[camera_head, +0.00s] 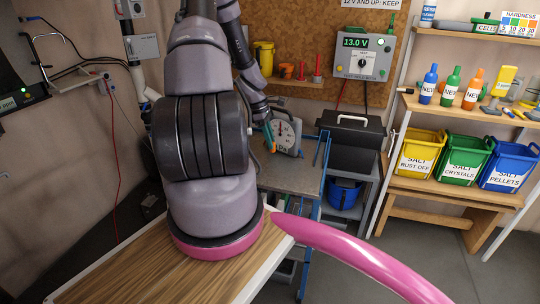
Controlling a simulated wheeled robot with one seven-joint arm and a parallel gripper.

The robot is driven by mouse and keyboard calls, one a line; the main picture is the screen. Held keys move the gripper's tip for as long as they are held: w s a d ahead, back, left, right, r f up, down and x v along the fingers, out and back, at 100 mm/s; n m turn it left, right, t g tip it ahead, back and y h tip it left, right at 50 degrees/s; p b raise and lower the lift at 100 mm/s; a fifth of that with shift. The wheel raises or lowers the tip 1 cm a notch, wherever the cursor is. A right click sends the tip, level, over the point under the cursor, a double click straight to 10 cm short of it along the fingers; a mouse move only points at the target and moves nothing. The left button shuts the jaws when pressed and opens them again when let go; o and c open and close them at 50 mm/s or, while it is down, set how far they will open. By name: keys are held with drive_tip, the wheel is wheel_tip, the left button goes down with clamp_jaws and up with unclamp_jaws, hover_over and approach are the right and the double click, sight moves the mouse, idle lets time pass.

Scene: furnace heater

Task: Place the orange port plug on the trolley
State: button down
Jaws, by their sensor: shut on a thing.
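My gripper (268,130) is small in view, at the end of my arm near the picture's middle. It is shut on a small orange piece, seemingly the orange port plug (268,138), with a teal part beside it. The plug is mostly hidden by the gripper and its shape is not clear. A grey-topped stand with blue legs, likely the trolley (295,178), stands below and around the gripper.
A wooden tabletop (150,262) with a white edge is at the front left. A dark box (350,130) on a rack and a blue bucket (343,193) stand right of the trolley. A shelf with bottles and salt bins (465,158) is at right.

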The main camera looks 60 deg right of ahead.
wheel_tip(320, 180, down, 6)
drive_tip(key=shift+f, duration=0.1)
idle(0.4)
drive_tip(key=c, duration=0.8)
unclamp_jaws()
drive_tip(key=shift+o, duration=0.2)
drive_tip(key=shift+w, duration=0.1)
drive_tip(key=v, duration=1.2)
